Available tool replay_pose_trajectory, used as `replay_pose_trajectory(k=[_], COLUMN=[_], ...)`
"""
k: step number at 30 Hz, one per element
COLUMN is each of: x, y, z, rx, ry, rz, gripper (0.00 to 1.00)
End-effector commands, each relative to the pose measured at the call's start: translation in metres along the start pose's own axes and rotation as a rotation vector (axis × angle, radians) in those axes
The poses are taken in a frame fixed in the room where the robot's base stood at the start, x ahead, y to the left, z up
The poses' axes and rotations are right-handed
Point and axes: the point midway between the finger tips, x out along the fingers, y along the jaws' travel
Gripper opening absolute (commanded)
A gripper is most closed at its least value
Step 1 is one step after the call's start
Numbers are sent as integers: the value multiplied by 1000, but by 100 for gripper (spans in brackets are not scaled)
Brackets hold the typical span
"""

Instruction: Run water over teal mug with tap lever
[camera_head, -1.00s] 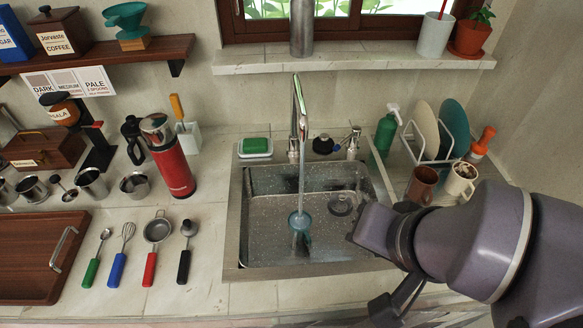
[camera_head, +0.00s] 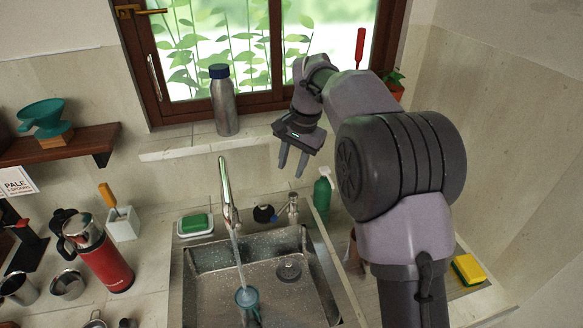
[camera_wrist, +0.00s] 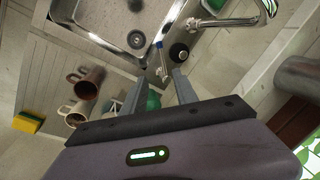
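The teal mug (camera_head: 248,298) stands in the sink basin. A stream of water from the chrome tap (camera_head: 226,190) falls into it. The tap lever (camera_head: 293,207) is a small chrome fitting on the sink's back edge, right of the spout; in the wrist view the lever (camera_wrist: 161,68) shows between my fingertips, below them in depth. My gripper (camera_head: 291,170) is raised above and behind the lever, fingers pointing down, open and empty. The wrist view also shows the two fingers of my gripper (camera_wrist: 157,80) apart. The mug is out of the wrist view.
A green bottle (camera_head: 322,198) stands right of the lever, close below my gripper. A black round object (camera_head: 264,213) sits left of it. A steel bottle (camera_head: 223,105) stands on the window sill. Brown (camera_wrist: 90,82) and white (camera_wrist: 75,112) mugs stand beside the sink.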

Motion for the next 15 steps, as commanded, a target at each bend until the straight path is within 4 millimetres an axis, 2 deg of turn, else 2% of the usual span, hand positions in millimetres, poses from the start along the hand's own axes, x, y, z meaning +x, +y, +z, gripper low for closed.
replay_pose_trajectory(k=[1, 3, 8, 15], x=[15, 30, 54, 125], y=[-7, -12, -13, -10], z=[-8, -13, -15, -13], rx=[11, 22, 28, 27], ry=[-13, -24, -29, -29], rz=[12, 21, 26, 26], gripper=[35, 35, 35, 35])
